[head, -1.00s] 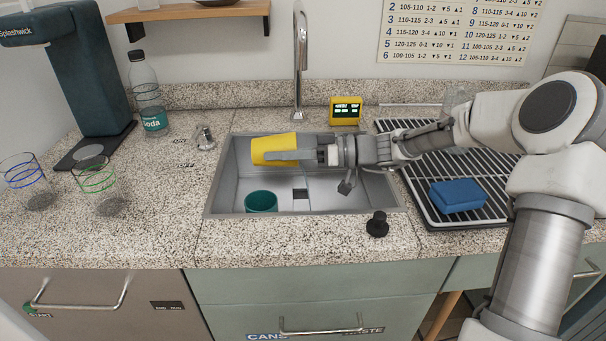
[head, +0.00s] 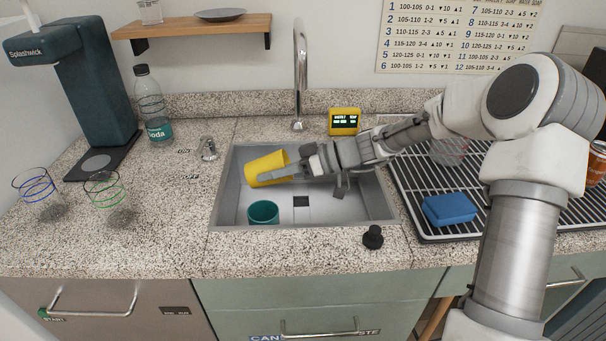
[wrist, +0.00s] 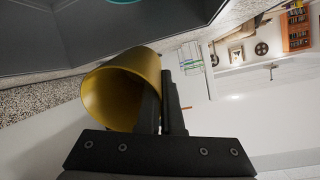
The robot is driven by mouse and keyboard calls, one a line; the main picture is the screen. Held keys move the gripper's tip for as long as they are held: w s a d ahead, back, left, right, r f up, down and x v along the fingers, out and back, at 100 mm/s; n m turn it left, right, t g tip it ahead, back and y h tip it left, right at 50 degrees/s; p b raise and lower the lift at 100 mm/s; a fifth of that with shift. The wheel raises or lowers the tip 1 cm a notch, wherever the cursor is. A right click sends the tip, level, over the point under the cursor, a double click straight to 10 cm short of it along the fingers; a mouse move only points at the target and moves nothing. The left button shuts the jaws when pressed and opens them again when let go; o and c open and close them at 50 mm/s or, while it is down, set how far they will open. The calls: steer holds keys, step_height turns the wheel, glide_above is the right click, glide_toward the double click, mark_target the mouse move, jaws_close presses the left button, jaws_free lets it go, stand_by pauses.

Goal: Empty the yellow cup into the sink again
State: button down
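The yellow cup (head: 262,168) is in my gripper (head: 288,174), held on its side and tilted over the left part of the sink (head: 345,205). Its left end is lower in the head view. The wrist view shows the yellow cup (wrist: 105,98) with its open mouth and inner wall, and no liquid can be made out. In that view the dark fingers of my gripper (wrist: 163,105) are close together at the cup's right side. A finger lies across the cup's near side in the head view.
A teal cup (head: 263,212) stands in the sink below the yellow cup. The faucet (head: 300,75) rises behind the sink. A black knob (head: 373,237) is at the front edge. A blue sponge (head: 448,209) lies on the drying rack (head: 425,180). Two wire-banded glasses (head: 104,189) stand left.

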mark_target(257, 184)
steer(key=h, duration=0.1)
steer(key=a+f+h, duration=0.1)
steer(key=h, duration=0.1)
steer(key=shift+f, duration=0.2)
steer(key=shift+f+h+p, duration=0.45)
steer(key=shift+f+h, duration=0.05)
steer(key=shift+h, duration=0.6)
steer(key=shift+a+f+h+p, duration=0.3)
steer(key=shift+f+h+p, duration=0.15)
steer(key=shift+h+p, duration=0.35)
steer(key=h+p, duration=0.1)
steer(key=a+p, duration=0.1)
steer(key=p, duration=0.1)
steer(key=shift+a+r+n+h, duration=0.25)
steer(key=shift+r+n+h, duration=0.05)
steer(key=shift+r+h, duration=0.1)
steer(key=shift+a+f+h+p, duration=0.5)
steer(key=shift+a+h+p, duration=0.1)
steer(key=shift+h+p, duration=0.25)
steer(key=shift+a+f+h+p, duration=0.15)
steer(key=shift+a+h+p, duration=0.4)
steer(key=shift+h+p, duration=0.45)
steer(key=shift+a+f+h+p, duration=0.1)
steer(key=shift+a+h+p, duration=0.45)
steer(key=shift+h+p, duration=0.4)
